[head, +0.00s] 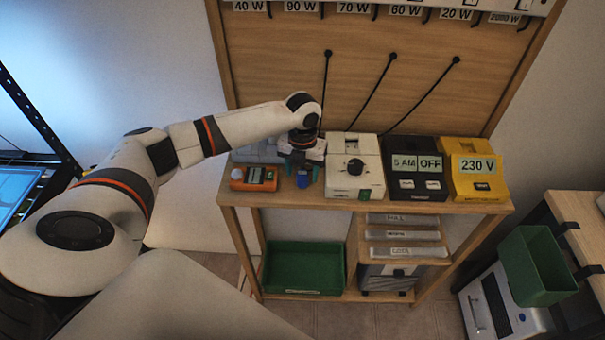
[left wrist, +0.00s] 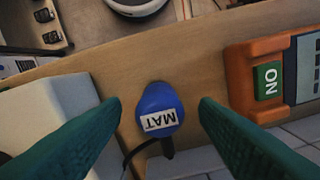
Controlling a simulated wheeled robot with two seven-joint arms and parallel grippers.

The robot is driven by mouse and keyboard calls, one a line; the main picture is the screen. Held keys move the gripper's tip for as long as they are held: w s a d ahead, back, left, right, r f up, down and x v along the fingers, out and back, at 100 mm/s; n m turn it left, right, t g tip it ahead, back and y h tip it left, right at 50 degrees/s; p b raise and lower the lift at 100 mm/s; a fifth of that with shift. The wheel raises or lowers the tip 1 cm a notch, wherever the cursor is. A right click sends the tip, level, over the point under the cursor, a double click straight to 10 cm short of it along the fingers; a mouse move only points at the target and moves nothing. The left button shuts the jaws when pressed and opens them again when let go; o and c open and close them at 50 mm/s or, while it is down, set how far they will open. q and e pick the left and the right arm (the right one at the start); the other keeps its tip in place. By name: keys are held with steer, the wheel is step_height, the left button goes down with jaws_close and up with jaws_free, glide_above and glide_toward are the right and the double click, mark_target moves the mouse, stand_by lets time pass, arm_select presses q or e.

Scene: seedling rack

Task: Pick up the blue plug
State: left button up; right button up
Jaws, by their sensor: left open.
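The blue plug (head: 303,181) sits on the wooden shelf top, between an orange meter and a white box. In the left wrist view the blue plug (left wrist: 160,112) has a white label reading MAT, with a dark cord at its lower end. My left gripper (head: 304,176) is above it, pointing down. In the left wrist view the green fingers of the left gripper (left wrist: 159,112) are apart, one on each side of the plug, with a gap on both sides. My right gripper does not show.
The orange meter (head: 254,179) stands close left of the plug, and the white box (head: 354,180) close right. A black box (head: 415,183) and a yellow 230 V box (head: 473,184) stand further right. A green tray (head: 303,290) sits on the shelf below.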

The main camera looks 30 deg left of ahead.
arm_select(q)
steer(key=shift+f, duration=0.95)
steer(key=c, duration=1.1)
